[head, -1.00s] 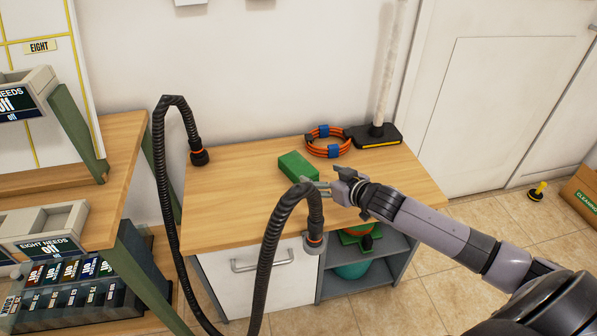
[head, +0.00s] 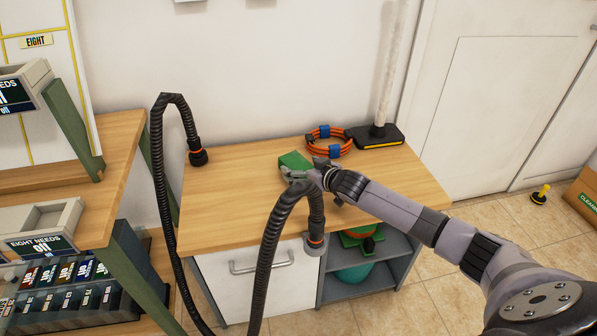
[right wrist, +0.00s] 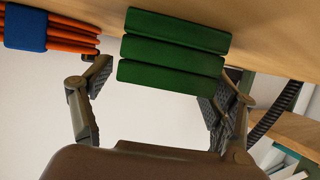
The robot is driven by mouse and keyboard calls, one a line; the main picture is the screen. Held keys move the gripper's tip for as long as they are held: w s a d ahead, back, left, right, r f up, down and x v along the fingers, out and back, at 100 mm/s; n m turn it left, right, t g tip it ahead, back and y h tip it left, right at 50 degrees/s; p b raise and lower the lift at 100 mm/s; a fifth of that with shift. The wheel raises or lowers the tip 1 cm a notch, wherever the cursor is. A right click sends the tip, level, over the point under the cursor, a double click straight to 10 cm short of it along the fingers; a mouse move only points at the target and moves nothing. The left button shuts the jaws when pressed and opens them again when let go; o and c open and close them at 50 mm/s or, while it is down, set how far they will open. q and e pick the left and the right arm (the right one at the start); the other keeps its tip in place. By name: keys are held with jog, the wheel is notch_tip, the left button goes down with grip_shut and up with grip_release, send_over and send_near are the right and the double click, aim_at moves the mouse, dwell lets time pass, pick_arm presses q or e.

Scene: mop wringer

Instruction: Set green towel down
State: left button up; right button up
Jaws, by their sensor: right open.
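The green towel (head: 294,160) is a folded, layered block lying on the wooden tabletop (head: 240,205). My right gripper (head: 302,173) is at its near side and hides part of it in the head view. In the right wrist view the towel (right wrist: 173,46) lies against the wood at the top. There the fingers of my right gripper (right wrist: 155,88) are spread wide, one toward each side of the towel, with clear space between them below it. I cannot tell whether a finger touches the towel. My left gripper is not in view.
A coiled orange hose (head: 328,143) with blue bands and a black-based mop (head: 378,137) stand behind the towel. A black corrugated hose (head: 268,250) arches in front of the table, close to my gripper. The tabletop's left part is clear.

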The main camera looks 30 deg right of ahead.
jog(key=c, duration=1.4)
jog(key=shift+r, duration=0.15)
